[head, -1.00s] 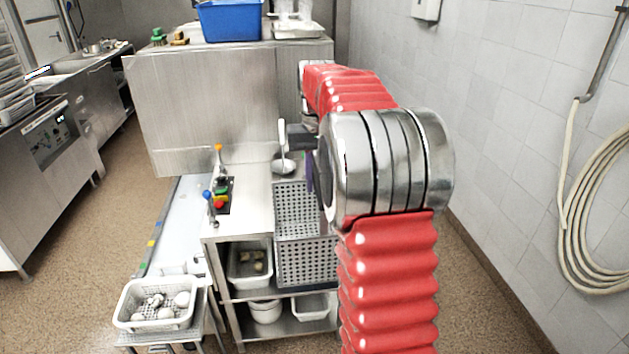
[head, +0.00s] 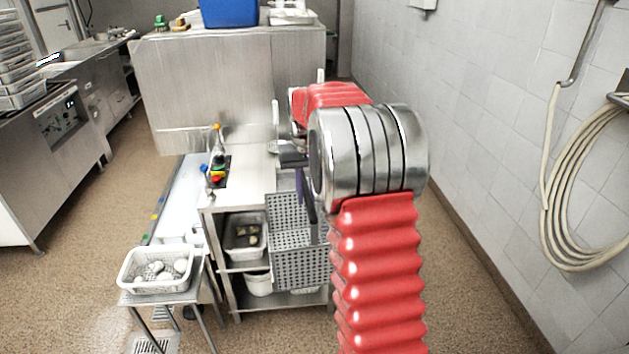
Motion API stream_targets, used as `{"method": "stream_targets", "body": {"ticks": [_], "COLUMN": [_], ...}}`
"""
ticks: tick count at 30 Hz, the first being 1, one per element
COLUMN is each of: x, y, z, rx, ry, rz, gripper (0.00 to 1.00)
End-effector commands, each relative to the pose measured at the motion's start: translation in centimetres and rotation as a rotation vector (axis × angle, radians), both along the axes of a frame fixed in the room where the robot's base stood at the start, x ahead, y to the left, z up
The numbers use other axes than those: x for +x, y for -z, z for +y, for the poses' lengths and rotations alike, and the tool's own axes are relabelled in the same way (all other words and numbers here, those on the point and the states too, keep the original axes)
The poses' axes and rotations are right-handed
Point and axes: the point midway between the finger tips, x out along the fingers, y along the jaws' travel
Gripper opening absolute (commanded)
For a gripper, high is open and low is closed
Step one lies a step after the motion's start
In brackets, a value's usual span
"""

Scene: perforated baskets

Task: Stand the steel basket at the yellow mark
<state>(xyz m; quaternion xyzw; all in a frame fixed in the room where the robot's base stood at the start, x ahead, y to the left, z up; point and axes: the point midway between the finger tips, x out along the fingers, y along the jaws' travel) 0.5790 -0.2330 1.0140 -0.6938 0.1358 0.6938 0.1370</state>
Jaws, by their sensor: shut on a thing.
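The steel basket (head: 284,265) is a grey perforated box in the middle of the head view, in front of the bench's right part. It looks roughly level and overlaps the bench's front edge. My gripper (head: 306,203) reaches down to it and is shut on it; my arm hides the basket's right side and much of the grip. A small yellow mark (head: 153,229) shows on the left edge of the conveyor, left of the bench and well away from the basket.
A white basket (head: 127,272) of pale round things stands on a small table at front left. A tiled wall and hose (head: 560,190) are at right.

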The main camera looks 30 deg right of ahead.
Motion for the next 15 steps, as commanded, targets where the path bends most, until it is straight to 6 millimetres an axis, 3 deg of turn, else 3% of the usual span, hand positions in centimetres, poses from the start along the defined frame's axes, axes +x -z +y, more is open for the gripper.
{"method": "stream_targets", "body": {"ticks": [8,15], "x": [1.2,1.1], "y": [6.4,12.5], "z": [4.3,9.3], "rx": [0.002,0.001], "ry": [-0.071,-0.15], "rz": [0.005,0.003], "gripper": [0.0,0.0]}}
